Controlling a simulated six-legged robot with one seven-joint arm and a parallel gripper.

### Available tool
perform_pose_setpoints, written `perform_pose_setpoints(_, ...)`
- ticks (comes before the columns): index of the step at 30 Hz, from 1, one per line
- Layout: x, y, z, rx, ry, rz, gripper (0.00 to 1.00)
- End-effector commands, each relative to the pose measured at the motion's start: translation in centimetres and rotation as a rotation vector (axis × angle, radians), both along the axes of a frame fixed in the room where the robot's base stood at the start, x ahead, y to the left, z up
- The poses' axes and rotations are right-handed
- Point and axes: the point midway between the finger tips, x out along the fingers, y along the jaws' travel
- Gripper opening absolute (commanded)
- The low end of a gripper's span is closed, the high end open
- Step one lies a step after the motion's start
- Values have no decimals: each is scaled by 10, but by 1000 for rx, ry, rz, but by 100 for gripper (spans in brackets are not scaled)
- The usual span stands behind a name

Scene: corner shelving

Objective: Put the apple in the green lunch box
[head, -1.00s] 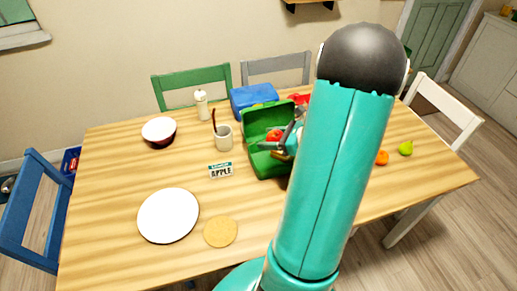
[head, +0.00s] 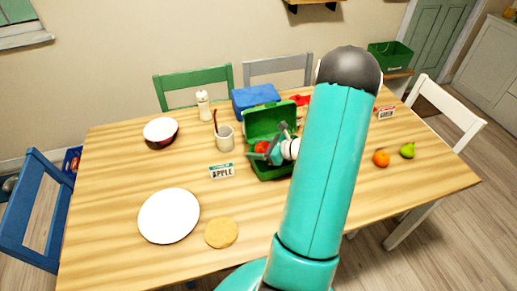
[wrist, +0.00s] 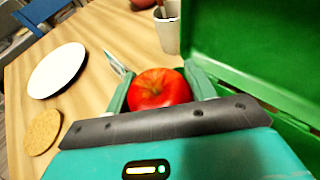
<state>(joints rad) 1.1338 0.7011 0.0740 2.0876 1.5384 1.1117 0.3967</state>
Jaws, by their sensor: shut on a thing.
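The green lunch box (head: 270,119) stands open near the middle of the table, its lid raised at the back. In the wrist view its raised lid (wrist: 255,45) fills the right side. The red apple (head: 262,147) is between the fingers of my gripper (head: 266,151), at the left part of the box. In the wrist view the apple (wrist: 160,88) sits between both fingers, with the gripper (wrist: 160,82) shut on it. I cannot tell whether the apple touches the box floor. My arm hides part of the box's right side.
A white plate (head: 169,215) and a round mat (head: 221,232) lie front left. An orange (head: 381,158) and a pear (head: 407,150) are right.

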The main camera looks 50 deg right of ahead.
Motion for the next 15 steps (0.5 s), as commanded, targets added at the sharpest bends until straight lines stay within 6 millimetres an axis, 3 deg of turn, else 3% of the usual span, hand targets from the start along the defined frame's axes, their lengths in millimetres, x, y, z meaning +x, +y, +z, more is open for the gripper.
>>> perform_pose_setpoints(15, 0, 0, -12, 0, 0, 0, 31)
